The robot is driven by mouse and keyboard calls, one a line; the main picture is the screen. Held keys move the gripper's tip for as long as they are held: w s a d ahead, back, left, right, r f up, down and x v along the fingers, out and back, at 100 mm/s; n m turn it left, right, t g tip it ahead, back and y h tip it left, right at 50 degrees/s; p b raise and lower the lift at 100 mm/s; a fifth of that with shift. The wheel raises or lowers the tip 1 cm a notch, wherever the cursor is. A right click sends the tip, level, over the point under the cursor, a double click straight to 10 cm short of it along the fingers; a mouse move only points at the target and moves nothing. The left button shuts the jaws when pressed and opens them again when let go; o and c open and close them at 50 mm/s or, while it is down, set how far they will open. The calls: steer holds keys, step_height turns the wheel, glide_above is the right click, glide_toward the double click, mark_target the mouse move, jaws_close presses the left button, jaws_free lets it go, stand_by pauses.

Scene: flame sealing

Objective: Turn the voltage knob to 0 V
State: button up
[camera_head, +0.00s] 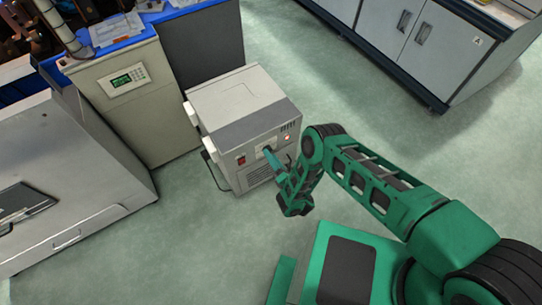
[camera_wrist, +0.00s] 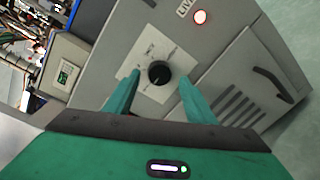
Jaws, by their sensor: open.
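The voltage knob (camera_wrist: 158,74) is a black round dial on a pale square plate (camera_wrist: 153,95), seen in the wrist view. The plate is on the front of a grey box-shaped unit (camera_head: 238,105) that stands on the floor in the head view. My gripper (camera_wrist: 158,85) is open, with one green finger on each side of the knob. I see space between the fingers and the knob. In the head view my gripper (camera_head: 270,155) is at the unit's front face and hides the knob. The plate's markings are too small to read.
A lit red-white lamp (camera_wrist: 200,17) is beside the "LIV" lettering, and a red switch (camera_head: 242,161) is on the unit's front. A beige cabinet (camera_head: 125,110) with a display stands at left. Grey cupboards (camera_head: 430,40) stand at upper right. The floor between is clear.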

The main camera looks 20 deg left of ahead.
steer(key=v, duration=0.9)
stand_by(0.3)
